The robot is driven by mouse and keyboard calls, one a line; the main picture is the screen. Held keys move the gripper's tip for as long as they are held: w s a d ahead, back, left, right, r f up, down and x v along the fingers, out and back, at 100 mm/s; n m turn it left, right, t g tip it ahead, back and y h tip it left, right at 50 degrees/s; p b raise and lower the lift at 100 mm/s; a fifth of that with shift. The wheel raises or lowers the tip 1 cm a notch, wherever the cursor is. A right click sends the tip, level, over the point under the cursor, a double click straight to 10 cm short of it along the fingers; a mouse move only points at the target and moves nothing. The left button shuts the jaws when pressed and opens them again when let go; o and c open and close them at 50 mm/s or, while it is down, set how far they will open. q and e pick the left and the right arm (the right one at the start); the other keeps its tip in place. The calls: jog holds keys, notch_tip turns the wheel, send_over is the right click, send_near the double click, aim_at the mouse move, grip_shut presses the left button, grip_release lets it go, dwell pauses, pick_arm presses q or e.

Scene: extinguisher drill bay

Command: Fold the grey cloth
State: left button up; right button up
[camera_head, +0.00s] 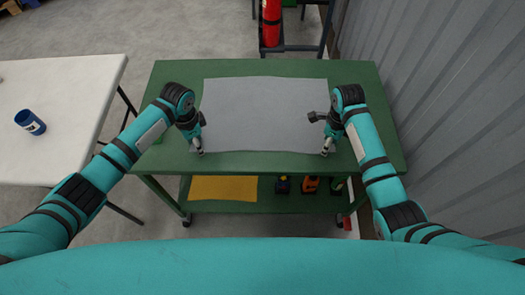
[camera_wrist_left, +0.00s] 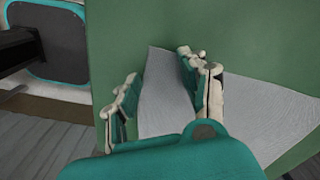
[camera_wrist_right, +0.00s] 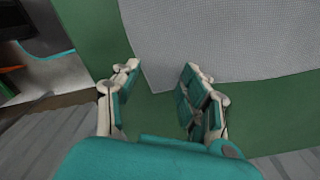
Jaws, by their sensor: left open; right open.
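The grey cloth (camera_head: 265,110) lies spread flat on the green table top (camera_head: 365,75). My left gripper (camera_head: 199,152) is open at the cloth's near left corner. In the left wrist view the cloth (camera_wrist_left: 170,95) reaches between the open fingers (camera_wrist_left: 160,95). My right gripper (camera_head: 325,152) is open at the near right corner. In the right wrist view the cloth's corner (camera_wrist_right: 160,75) points down between the open fingers (camera_wrist_right: 160,90). Whether either gripper touches the cloth I cannot tell.
A yellow cloth (camera_head: 222,188) and several small items, one of them orange (camera_head: 311,184), are on the lower shelf. A white table (camera_head: 55,85) with a blue mug (camera_head: 30,122) stands at left. A red extinguisher (camera_head: 271,22) is behind; a corrugated wall (camera_head: 460,110) is at right.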

pick_arm(q)
jog(key=shift+c, duration=0.3)
pick_arm(e)
jog(key=shift+c, duration=0.3)
pick_arm(q)
jog(key=shift+s+f, duration=0.1)
jog(key=shift+f, duration=0.1)
jog(key=c, duration=0.8)
pick_arm(e)
jog(key=shift+s+f, duration=0.15)
jog(key=shift+f, duration=0.05)
jog(key=c, duration=0.8)
pick_arm(q)
grip_shut()
pick_arm(e)
grip_shut()
pick_arm(q)
jog(key=shift+s, duration=0.1)
pick_arm(e)
jog(key=shift+s+f, duration=0.1)
pick_arm(q)
jog(key=shift+r, duration=0.1)
